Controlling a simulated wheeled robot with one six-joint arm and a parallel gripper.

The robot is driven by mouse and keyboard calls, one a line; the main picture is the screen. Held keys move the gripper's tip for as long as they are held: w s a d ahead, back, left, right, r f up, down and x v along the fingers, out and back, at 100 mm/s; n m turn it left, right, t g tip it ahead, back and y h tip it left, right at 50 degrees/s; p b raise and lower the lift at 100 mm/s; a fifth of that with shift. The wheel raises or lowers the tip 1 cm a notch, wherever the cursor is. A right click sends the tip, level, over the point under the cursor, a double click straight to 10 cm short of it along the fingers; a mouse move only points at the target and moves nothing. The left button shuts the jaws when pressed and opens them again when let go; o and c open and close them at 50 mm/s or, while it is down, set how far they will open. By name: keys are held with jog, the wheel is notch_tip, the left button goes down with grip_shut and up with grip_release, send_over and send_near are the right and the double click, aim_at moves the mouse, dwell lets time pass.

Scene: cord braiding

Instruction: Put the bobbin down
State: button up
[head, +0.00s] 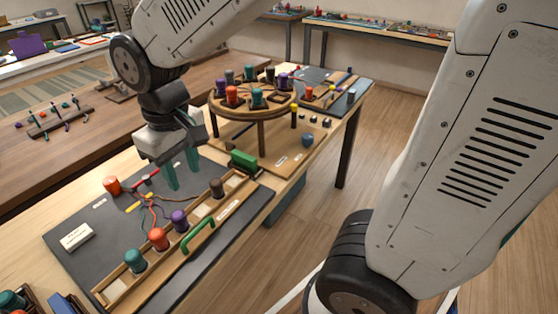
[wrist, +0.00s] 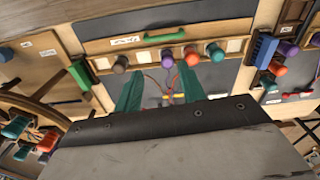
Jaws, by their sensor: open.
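My gripper (head: 184,180) has its two green fingers apart over the dark mat (head: 85,220), with no bobbin between them; it also shows in the wrist view (wrist: 159,72). A wooden rack (head: 201,208) on the mat holds a teal bobbin (head: 135,260), an orange-red bobbin (head: 158,239), a purple bobbin (head: 180,221) and a grey-brown bobbin (head: 217,187). Another orange-red bobbin (head: 112,185) is on the mat's far left, left of the fingers. Coloured cords (head: 150,205) lie between the fingers and the rack. Which bobbin the task means I cannot tell.
A round wooden braiding stand (head: 262,115) with several bobbins stands behind the rack. A green block (head: 243,159) is near the rack's far end, and a green handle (head: 198,236) is on its front. A white label block (head: 76,237) lies on the mat.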

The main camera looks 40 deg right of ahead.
jog(key=s+d+r+m, duration=0.2)
jog(key=s+d, duration=0.4)
jog(key=s, duration=0.1)
jog(key=s+d+r+m, duration=0.2)
jog(key=s+d, duration=0.3)
jog(key=s, duration=0.3)
jog(key=shift+d+r+t, duration=0.3)
jog(key=shift+d+t, duration=0.1)
